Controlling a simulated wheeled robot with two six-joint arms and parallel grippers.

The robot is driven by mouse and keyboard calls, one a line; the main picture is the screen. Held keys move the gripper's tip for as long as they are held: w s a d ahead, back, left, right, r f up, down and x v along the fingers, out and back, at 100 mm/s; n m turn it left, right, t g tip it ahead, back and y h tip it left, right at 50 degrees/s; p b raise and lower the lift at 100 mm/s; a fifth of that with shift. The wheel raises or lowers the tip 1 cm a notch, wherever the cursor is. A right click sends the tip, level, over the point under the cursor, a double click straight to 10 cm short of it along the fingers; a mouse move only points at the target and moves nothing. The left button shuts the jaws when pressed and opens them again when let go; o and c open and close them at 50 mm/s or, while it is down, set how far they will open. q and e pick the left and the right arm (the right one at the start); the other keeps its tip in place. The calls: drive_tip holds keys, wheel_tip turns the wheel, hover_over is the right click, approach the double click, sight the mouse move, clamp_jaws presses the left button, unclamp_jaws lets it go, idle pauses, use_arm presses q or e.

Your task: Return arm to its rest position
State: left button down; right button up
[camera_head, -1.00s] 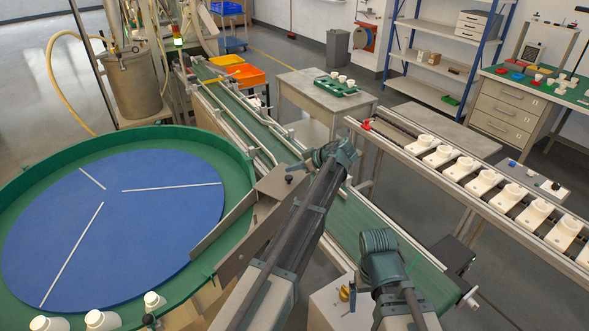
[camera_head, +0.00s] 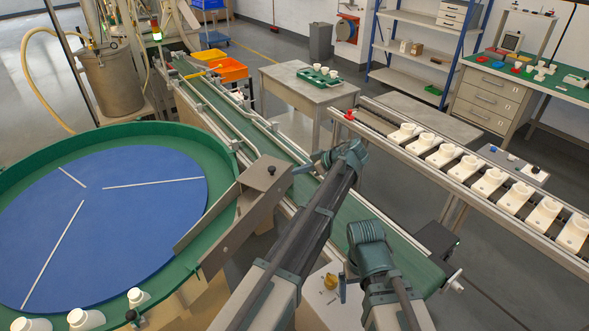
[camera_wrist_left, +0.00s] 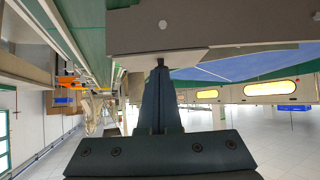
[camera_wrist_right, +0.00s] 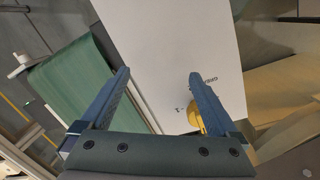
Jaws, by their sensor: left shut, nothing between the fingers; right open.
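My left gripper (camera_head: 318,161) is above the green conveyor belt (camera_head: 232,118), just right of the grey metal guide plate (camera_head: 262,192). In the left wrist view its fingers (camera_wrist_left: 159,66) are shut together with nothing between them. The yellow knob (camera_wrist_right: 196,116) shows partly behind the right finger there.
A green-rimmed turntable with a blue disc (camera_head: 130,230) fills the left, with several white pieces at its near rim. A rail on the right carries several white bulb holders (camera_head: 440,155). A grey table (camera_head: 310,88) with a green tray stands behind.

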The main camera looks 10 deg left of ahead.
use_arm(q)
drive_tip(key=s+f+m+g+h, duration=0.1)
drive_tip(key=s+f+m+h, duration=0.25)
drive_tip(key=s, duration=0.55)
drive_tip(key=s+f+m+h, duration=0.25)
drive_tip(key=s+m, duration=0.25)
drive_tip(key=s, duration=0.3)
drive_tip(key=s+f+m+g+h, duration=0.1)
drive_tip(key=s+f+m+h, duration=0.3)
drive_tip(key=s, duration=0.5)
use_arm(e)
drive_tip(key=shift+r, duration=0.2)
use_arm(q)
drive_tip(key=s+d+r+m+g+y+p, duration=0.1)
drive_tip(key=s+d+r+m+p, duration=0.4)
drive_tip(key=s+d, duration=0.3)
drive_tip(key=d+r+m, duration=0.1)
drive_tip(key=d, duration=0.2)
drive_tip(key=shift+r, duration=0.15)
use_arm(e)
wheel_tip(320, 180, up, 5)
drive_tip(key=shift+f, duration=0.2)
use_arm(q)
drive_tip(key=shift+d, duration=0.15)
